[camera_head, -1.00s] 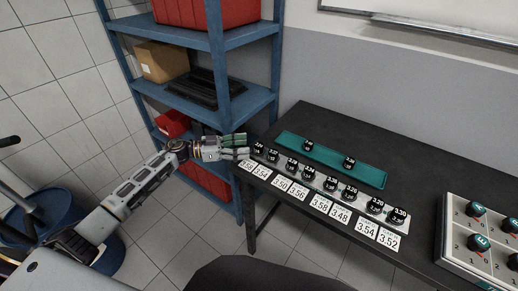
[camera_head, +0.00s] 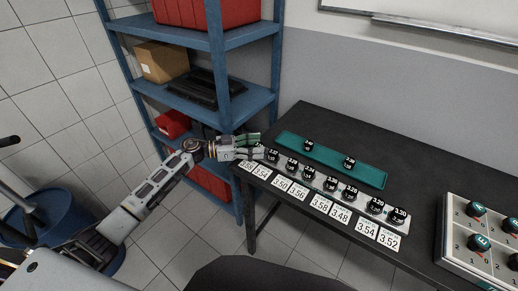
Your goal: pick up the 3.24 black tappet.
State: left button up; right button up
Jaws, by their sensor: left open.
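A row of black tappets with white numbers stands on a light strip along the table's front edge. My left gripper (camera_head: 258,145) is open at the left end of the row, its fingers pointing right. Its fingers hide the leftmost tappet, whose number seems to read 3.24 in the earlier frame; the print is too small to be sure. The tappet beside it (camera_head: 272,155) stands just right of the fingertips. Whether the fingers touch the hidden tappet cannot be told. My right gripper is not in view.
White number cards (camera_head: 321,203) lie in front of the row. A teal tray (camera_head: 328,160) behind it holds two more black tappets. A white numbered box (camera_head: 447,235) with black pieces stands at the right. Blue shelving (camera_head: 233,115) stands close behind my left arm.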

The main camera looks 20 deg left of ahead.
aim_at(255, 146)
pick_arm(q)
jog(key=c, duration=1.1)
jog(key=shift+r, duration=0.1)
jog(key=shift+c, duration=0.2)
jog(key=shift+r, duration=0.55)
notch_tip(255, 146, up, 8)
jog(key=shift+f+p, duration=0.2)
jog(key=shift+p, duration=0.5)
jog(key=shift+r, duration=0.6)
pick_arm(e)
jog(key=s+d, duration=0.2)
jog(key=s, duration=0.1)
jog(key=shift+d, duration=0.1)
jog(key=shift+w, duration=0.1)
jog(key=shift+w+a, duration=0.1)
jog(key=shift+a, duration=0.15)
